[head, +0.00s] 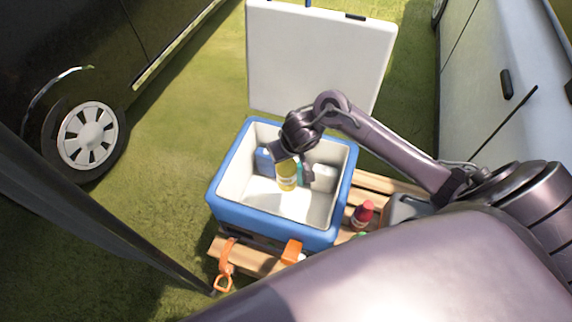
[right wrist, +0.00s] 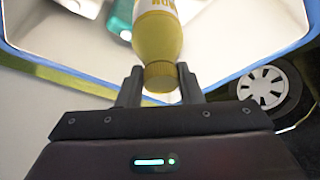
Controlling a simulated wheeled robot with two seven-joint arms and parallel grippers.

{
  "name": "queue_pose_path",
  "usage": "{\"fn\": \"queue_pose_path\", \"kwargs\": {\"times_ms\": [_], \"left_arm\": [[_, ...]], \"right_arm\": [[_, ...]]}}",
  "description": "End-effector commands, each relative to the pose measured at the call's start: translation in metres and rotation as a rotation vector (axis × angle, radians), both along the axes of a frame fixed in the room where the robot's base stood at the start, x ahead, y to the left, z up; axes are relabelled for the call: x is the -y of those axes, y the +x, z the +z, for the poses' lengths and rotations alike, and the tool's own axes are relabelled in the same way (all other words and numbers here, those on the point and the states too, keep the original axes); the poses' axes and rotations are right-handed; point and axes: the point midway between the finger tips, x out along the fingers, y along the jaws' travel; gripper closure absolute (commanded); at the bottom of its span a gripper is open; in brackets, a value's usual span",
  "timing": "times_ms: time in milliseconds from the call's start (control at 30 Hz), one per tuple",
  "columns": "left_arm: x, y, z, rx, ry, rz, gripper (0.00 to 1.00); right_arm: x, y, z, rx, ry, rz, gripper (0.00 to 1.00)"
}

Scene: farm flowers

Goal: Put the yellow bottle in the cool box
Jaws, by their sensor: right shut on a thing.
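The yellow bottle (head: 287,177) hangs upright within the opening of the blue and white cool box (head: 226,212). My right gripper (head: 293,158) reaches over the box from the right and is shut on the bottle's cap end. In the right wrist view, the fingers (right wrist: 160,78) close on the cap and neck, and the yellow bottle (right wrist: 157,38) points away into the box. I cannot tell whether its base touches the box floor. The white lid (head: 320,55) stands open at the back. My left gripper is not in view.
The box's front floor looks clear. A red bottle (head: 362,214) stands on the wooden pallet (head: 377,186) at right. Vehicles stand on both sides.

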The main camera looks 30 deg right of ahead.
Motion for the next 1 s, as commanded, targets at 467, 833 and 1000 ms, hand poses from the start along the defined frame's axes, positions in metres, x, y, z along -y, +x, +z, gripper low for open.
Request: {"fn": "queue_pose_path", "kwargs": {"times_ms": [467,833,1000], "left_arm": [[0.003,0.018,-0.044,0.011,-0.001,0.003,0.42],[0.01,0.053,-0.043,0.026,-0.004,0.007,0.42],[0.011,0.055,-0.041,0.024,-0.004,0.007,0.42]], "right_arm": [[0.0,0.001,-0.098,0.003,0.001,-0.001,1.0],[0.0,0.001,-0.138,0.002,0.001,0.0,1.0],[0.0,0.001,-0.138,0.003,0.001,-0.001,1.0]]}}
